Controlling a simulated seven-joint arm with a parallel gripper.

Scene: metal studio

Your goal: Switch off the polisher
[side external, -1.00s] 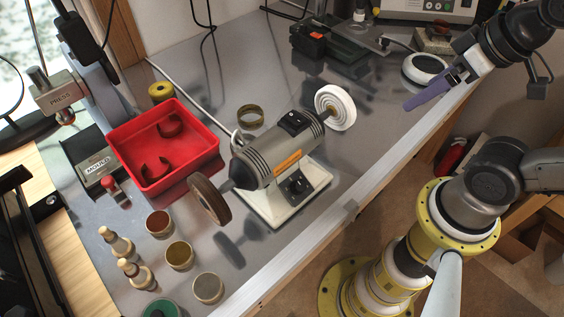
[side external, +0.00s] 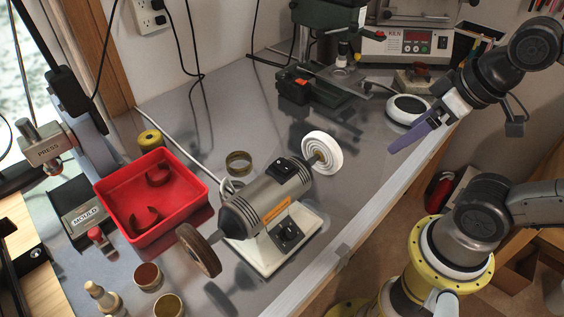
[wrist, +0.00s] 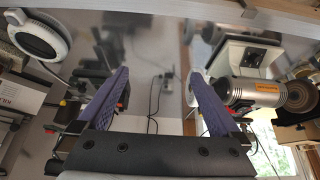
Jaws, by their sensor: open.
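The polisher (side external: 262,205) is a grey motor on a cream base, standing on the metal bench. A white buffing wheel (side external: 322,152) is at its far right end and a brown wheel (side external: 198,250) at its near left end. A black switch (side external: 283,169) is on top of the motor, and a black knob plate (side external: 287,233) is on the base front. I cannot tell the switch position. My gripper (side external: 410,138) has purple fingers and is above the bench's right edge, apart from the polisher. In the wrist view my gripper (wrist: 158,85) is open and empty; the polisher (wrist: 245,92) is at right.
A red tray (side external: 150,200) with dark curved pieces lies left of the polisher. A brass ring (side external: 238,162) and a yellow spool (side external: 150,139) lie behind. A round white device (side external: 407,108) is near my gripper. Bare bench lies between polisher and gripper.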

